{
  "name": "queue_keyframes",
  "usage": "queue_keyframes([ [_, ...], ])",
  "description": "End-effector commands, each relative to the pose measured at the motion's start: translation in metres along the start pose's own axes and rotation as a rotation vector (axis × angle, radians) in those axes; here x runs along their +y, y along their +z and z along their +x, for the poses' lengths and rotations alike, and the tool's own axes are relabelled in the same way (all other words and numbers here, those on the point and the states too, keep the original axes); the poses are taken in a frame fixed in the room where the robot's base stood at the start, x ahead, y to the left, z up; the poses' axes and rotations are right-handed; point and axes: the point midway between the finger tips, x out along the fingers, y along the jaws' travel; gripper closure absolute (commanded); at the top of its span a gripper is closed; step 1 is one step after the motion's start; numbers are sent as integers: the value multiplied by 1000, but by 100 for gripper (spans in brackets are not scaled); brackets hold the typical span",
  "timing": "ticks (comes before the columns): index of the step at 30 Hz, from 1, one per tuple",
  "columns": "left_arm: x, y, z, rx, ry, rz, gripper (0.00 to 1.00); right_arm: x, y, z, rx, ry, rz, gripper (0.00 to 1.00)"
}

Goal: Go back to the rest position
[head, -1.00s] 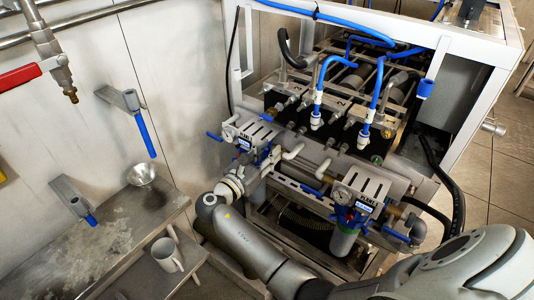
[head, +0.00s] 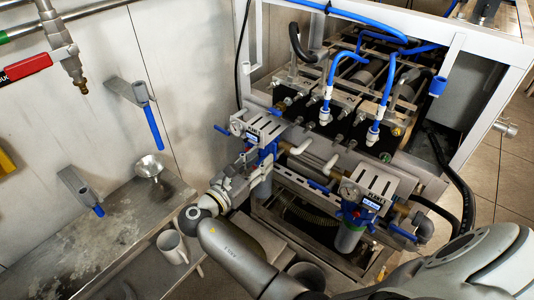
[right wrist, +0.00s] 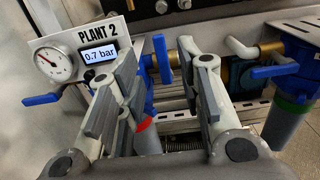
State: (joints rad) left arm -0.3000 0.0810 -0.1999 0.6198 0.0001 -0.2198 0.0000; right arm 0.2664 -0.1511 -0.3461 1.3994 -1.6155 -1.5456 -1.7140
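My right gripper (head: 256,160) is beside the left filter unit, near its gauge panel. In the right wrist view the right gripper (right wrist: 163,75) is open, its grey fingers apart with nothing gripped. The panel reads PLANT 2 (right wrist: 98,33), with a round gauge and a 0.7 bar display; the same panel shows in the head view (head: 262,126). A blue upright handle (right wrist: 161,58) appears between the fingers; how far beyond them it lies, I cannot tell. My left gripper is not in view.
The second filter unit (head: 369,190) stands to the right, below the framed pump rack (head: 457,43). A steel bench (head: 110,228) with a white mug (head: 172,247) and a metal funnel (head: 147,166) is at left. A red-handled tap (head: 68,50) hangs upper left.

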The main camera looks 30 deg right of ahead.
Motion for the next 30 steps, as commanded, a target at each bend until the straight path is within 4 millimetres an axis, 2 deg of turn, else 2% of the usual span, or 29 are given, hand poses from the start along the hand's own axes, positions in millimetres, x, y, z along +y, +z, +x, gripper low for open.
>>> queue_keyframes([
  [6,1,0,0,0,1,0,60,-1,1,-13,-2,-2,1,66],
  [20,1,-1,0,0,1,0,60,-2,0,-13,-1,-4,1,66],
  [22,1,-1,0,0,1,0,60,-1,-5,-12,6,2,0,66],
  [23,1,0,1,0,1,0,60,-1,-10,-12,14,9,0,66],
  [26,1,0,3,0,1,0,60,2,-45,-10,72,54,9,66],
  [29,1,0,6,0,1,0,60,3,-106,-11,187,120,38,66],
  [30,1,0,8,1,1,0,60,2,-136,-12,248,143,58,66],
])
